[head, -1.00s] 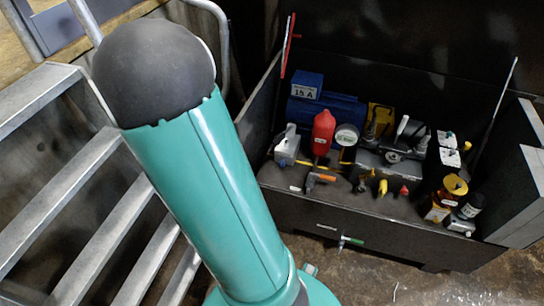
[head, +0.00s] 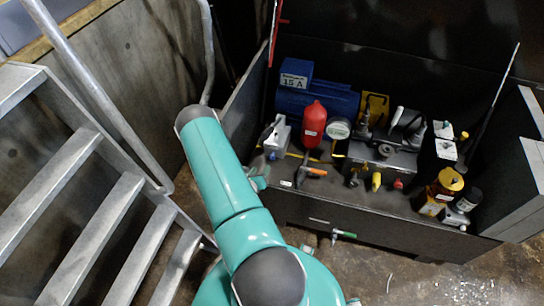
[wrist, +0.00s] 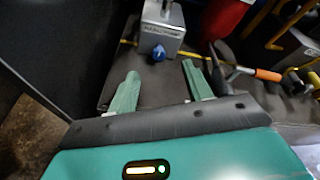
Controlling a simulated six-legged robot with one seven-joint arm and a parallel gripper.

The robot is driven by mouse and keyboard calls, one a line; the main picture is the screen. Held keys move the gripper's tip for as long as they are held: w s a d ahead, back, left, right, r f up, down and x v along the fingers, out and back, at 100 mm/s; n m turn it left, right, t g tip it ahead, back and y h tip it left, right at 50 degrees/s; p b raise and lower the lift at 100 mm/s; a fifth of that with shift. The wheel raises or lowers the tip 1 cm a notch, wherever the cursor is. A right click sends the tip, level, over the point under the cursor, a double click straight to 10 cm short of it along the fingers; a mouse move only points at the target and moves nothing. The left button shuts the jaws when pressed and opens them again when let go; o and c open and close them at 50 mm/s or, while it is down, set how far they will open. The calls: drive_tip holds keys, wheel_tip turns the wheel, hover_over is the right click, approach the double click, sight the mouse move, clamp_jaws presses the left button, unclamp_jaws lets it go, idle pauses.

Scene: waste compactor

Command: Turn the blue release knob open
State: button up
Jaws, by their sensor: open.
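The blue release knob (wrist: 158,53) sits low on the near face of a small grey metal box (wrist: 163,30) in the wrist view. In the head view the box (head: 279,135) stands at the left end of the dark bench, and the knob is a small blue spot (head: 271,156). My gripper (wrist: 160,70) is open and empty. Its two green fingers point toward the box, one on each side of the knob's line. The knob shows beyond the fingertips, apparently apart from them. In the head view my gripper (head: 260,179) is at the bench's front left, partly hidden by my arm.
A red bottle (head: 313,125) stands right of the box. An orange-handled tool (wrist: 267,75) lies right of my gripper. A dark side wall (head: 243,108) bounds the bench at left. Metal stairs (head: 93,205) stand farther left. Several fittings crowd the bench's right part.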

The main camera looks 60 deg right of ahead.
sight(271, 158)
drive_tip(key=shift+n+y, duration=0.3)
drive_tip(key=shift+n, duration=0.1)
drive_tip(key=x, duration=0.4)
drive_tip(key=f+x, duration=0.1)
drive_tip(key=x, duration=0.4)
drive_tip(key=f+x, duration=0.1)
drive_tip(key=x, duration=0.4)
drive_tip(key=shift+s+a+f, duration=0.1)
drive_tip(key=shift+s+a, duration=0.25)
drive_tip(key=c, duration=1)
